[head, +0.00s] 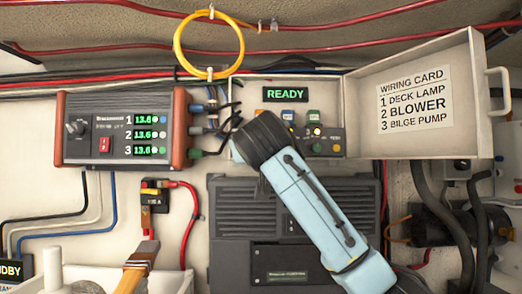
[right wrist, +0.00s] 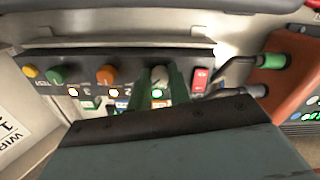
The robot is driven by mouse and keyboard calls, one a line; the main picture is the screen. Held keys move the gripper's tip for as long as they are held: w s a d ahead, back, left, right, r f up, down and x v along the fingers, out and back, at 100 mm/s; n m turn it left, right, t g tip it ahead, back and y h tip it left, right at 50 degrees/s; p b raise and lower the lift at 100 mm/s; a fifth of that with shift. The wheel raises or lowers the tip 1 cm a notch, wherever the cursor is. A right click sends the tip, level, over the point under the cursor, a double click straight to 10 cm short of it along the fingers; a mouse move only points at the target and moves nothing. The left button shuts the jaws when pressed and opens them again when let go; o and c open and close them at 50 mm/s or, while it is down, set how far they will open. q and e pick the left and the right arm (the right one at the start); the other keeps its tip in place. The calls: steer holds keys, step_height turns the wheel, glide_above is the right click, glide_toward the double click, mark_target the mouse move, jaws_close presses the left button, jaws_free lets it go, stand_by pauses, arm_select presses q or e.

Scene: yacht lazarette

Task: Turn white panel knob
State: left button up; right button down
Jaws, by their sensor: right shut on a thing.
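The white panel knob (right wrist: 158,80) shows in the right wrist view on the dark control panel, between the two green fingers of my right gripper (right wrist: 160,84). In the head view my blue right arm covers the left part of the open panel box, hiding the knob and fingertips. A green READY display (head: 285,94) is lit on the panel. My left gripper is not in view.
Beside the white knob are an orange knob (right wrist: 107,75), a green knob (right wrist: 62,74) and a red switch (right wrist: 200,80). The open lid (head: 420,140) carries a wiring card (head: 414,99). A power unit (head: 122,130) with cables stands left of the panel.

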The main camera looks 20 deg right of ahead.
steer(key=c, duration=1.3)
jaws_free()
steer(key=b+v, duration=0.3)
steer(key=v, duration=1)
steer(key=shift+s, duration=0.25)
steer(key=shift+a, duration=0.1)
